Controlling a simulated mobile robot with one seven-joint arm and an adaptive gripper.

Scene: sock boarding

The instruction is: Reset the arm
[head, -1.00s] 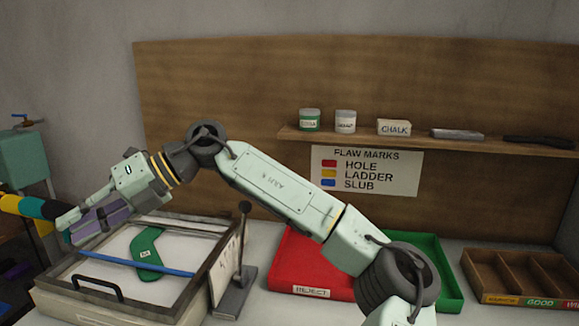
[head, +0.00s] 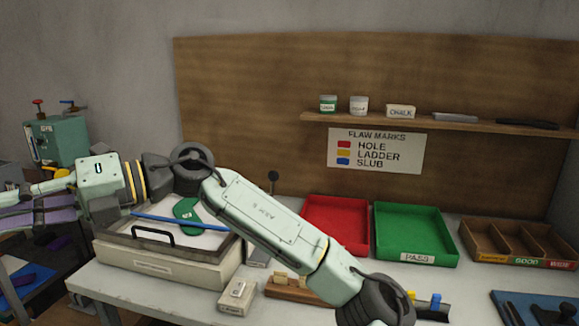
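My arm reaches across the view from the lower right to the left. The gripper is left of the framed light box (head: 150,265) and above the floor area beside the bench. A green sock-shaped piece (head: 186,208) lies in the frame, partly covered by my arm, near a blue bar (head: 165,219).
A red tray (head: 335,222) and a green PASS tray (head: 415,232) stand behind my arm. A wooden sorting box (head: 515,243) is at the right. A teal machine (head: 58,140) stands at the far left.

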